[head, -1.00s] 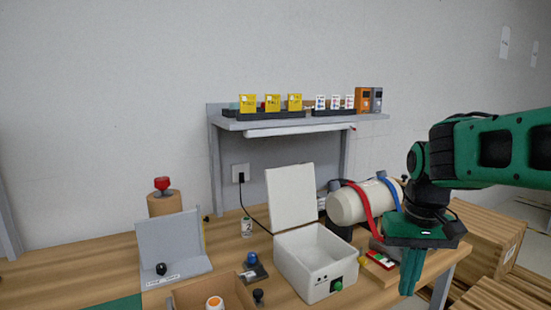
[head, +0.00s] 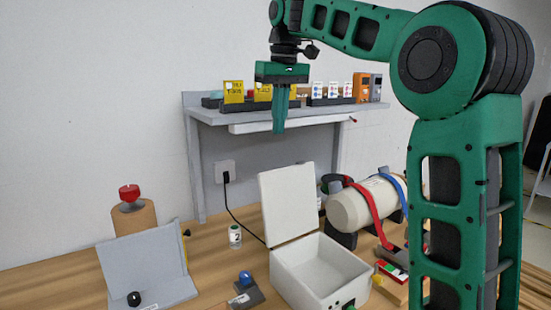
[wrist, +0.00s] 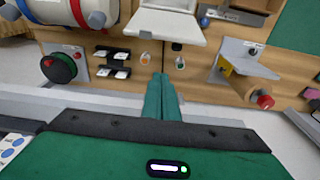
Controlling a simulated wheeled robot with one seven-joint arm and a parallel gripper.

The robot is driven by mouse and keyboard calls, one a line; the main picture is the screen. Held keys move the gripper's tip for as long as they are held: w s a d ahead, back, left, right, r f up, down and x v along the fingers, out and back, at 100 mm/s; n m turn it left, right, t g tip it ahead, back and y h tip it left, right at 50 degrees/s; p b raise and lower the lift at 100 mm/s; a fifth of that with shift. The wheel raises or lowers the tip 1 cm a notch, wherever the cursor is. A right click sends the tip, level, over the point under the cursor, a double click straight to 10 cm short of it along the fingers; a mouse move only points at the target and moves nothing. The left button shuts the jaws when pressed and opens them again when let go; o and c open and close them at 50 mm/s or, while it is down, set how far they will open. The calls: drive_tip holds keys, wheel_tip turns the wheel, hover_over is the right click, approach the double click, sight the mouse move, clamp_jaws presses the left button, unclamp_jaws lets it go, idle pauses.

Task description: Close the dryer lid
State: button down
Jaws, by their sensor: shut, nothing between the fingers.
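The dryer is a white open box (head: 318,277) on the wooden table in the head view. Its white lid (head: 288,202) stands upright, hinged at the back edge of the box, so the dryer is open. In the wrist view the lid (wrist: 163,25) shows at the top centre. My gripper (head: 279,130) points down, high above and behind the lid, in front of the shelf. It is shut and empty, touching nothing that I can see. Its closed fingers also show in the wrist view (wrist: 162,85).
A grey shelf (head: 215,116) with yellow boxes and bottles runs along the wall behind the dryer. A cream tank (head: 352,209) with red and blue straps lies to the right. A grey angled panel (head: 145,262) and a small bottle (head: 235,234) stand to the left.

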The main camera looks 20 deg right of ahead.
wheel_tip(320, 180, down, 10)
drive_tip(key=w, duration=0.1)
drive_tip(key=shift+s+r, duration=0.35)
drive_tip(key=shift+s, duration=0.55)
drive_tip(key=shift+s+r, duration=0.3)
drive_tip(key=shift+s, duration=0.6)
drive_tip(key=shift+s, duration=0.15)
